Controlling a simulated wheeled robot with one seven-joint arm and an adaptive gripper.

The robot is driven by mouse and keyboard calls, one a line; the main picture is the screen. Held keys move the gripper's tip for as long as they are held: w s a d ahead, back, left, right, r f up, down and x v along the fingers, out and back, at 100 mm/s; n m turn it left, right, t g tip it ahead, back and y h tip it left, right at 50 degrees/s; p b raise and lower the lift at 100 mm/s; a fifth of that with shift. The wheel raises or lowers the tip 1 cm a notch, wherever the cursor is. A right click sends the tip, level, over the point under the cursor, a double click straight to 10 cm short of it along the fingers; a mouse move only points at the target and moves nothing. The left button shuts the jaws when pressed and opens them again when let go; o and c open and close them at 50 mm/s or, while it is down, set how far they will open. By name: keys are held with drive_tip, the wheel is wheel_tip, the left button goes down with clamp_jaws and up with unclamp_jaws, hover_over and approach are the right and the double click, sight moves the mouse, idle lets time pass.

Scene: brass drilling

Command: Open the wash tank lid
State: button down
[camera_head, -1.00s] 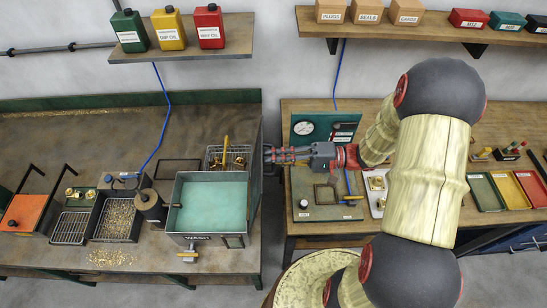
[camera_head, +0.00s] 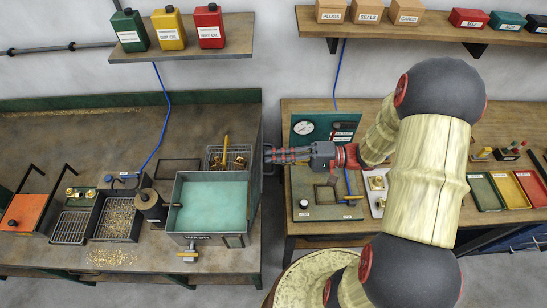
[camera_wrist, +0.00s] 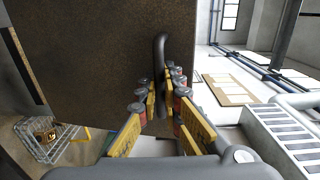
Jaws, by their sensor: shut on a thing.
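The wash tank (camera_head: 200,238) stands at the right end of the left bench in the head view. Its top shows a teal surface (camera_head: 212,205) inside a grey rim. My gripper (camera_head: 274,156) is just beyond the tank's back right corner, beside the bench's right edge. In the wrist view, my gripper (camera_wrist: 160,105) is closed around a dark bar handle (camera_wrist: 161,55). The handle stands out from a broad brown panel (camera_wrist: 90,55), which looks like the lid; its hinge is hidden. The fingers cover the lower part of the handle.
A wire basket with brass parts (camera_head: 240,151) sits behind the tank, and it shows in the wrist view (camera_wrist: 42,146). A black cylinder (camera_head: 151,206) stands left of the tank. The right bench (camera_head: 328,228) lies across a narrow gap. A shelf with canisters (camera_head: 240,38) hangs above.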

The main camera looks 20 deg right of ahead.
sight(259, 159)
drive_tip(key=shift+g+h, duration=0.5)
drive_tip(key=shift+h, duration=0.3)
drive_tip(key=a, duration=0.2)
drive_tip(key=w+a+r, duration=0.1)
drive_tip(key=a, duration=0.1)
drive_tip(key=shift+p, duration=0.35)
drive_tip(key=shift+w+a+h, duration=0.25)
drive_tip(key=shift+a+h, duration=0.15)
drive_tip(key=c, duration=2.3)
unclamp_jaws()
drive_tip(key=shift+d, duration=0.1)
drive_tip(key=v, duration=1.1)
drive_tip(key=shift+d, duration=0.35)
drive_tip(key=shift+s+d, duration=0.1)
drive_tip(key=shift+s, duration=0.05)
drive_tip(key=shift+m, duration=0.3)
